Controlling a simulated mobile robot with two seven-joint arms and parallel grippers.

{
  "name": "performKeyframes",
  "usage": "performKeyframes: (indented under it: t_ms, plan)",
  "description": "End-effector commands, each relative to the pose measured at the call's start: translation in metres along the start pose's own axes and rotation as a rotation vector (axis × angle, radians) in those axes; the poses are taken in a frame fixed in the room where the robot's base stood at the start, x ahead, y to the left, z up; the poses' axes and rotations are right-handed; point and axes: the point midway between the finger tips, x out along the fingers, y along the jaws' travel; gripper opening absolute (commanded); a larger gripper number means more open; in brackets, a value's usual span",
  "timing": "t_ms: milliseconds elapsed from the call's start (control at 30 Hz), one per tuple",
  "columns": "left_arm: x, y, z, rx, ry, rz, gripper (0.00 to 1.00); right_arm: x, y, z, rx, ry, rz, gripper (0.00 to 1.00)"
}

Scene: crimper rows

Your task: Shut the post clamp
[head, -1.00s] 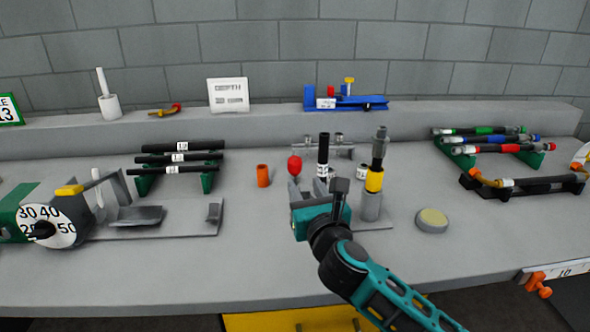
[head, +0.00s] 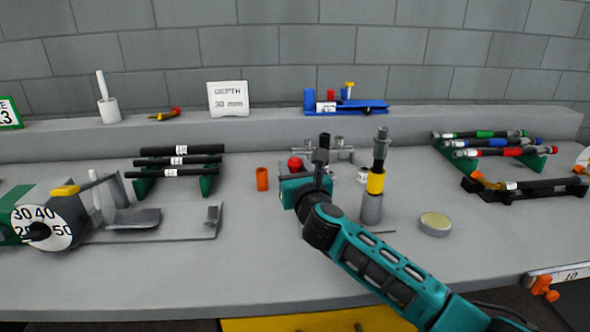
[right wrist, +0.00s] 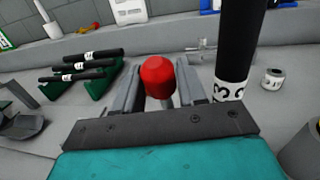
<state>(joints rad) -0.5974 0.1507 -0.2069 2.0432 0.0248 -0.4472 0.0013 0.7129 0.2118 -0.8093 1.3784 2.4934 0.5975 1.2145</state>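The post clamp's red knob (head: 295,164) shows just beyond my right gripper. In the right wrist view the red knob (right wrist: 158,76) appears between the two grey fingers of my right gripper (right wrist: 159,92), which are spread apart; I cannot tell whether they touch it. A black hose with a white label (right wrist: 234,50) stands upright just right of the fingers; in the head view my arm hides most of it. The rest of the clamp is hidden behind the gripper. My left gripper is not in view.
A post with a yellow band (head: 375,184) stands close to the right of my gripper. A round pad (head: 435,222) lies farther right. An orange cup (head: 262,179) and a rack of black hoses (head: 180,162) are to the left.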

Motion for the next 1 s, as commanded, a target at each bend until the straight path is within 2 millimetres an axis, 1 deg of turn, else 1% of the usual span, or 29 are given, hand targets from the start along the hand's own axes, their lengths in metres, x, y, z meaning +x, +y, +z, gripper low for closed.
performKeyframes:
  t_ms: [33, 67, 400, 733, 867, 1000]
  plan:
    - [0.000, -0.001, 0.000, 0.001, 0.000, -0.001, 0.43, 0.000, 0.000, 0.000, 0.000, 0.000, 0.000, 0.35]
    - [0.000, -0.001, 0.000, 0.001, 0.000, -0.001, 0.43, 0.000, 0.000, 0.000, 0.000, 0.000, 0.000, 0.32]
    - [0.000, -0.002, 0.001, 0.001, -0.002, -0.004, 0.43, 0.000, 0.000, 0.000, 0.000, 0.000, -0.001, 0.00]
    - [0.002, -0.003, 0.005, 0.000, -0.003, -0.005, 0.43, -0.001, 0.001, -0.002, 0.001, -0.012, 0.001, 0.00]
    - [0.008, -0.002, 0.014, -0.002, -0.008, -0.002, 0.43, -0.006, 0.004, -0.006, 0.001, -0.062, 0.004, 0.00]
    - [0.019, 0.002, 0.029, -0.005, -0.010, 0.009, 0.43, -0.013, 0.004, -0.013, -0.014, -0.144, 0.001, 0.00]
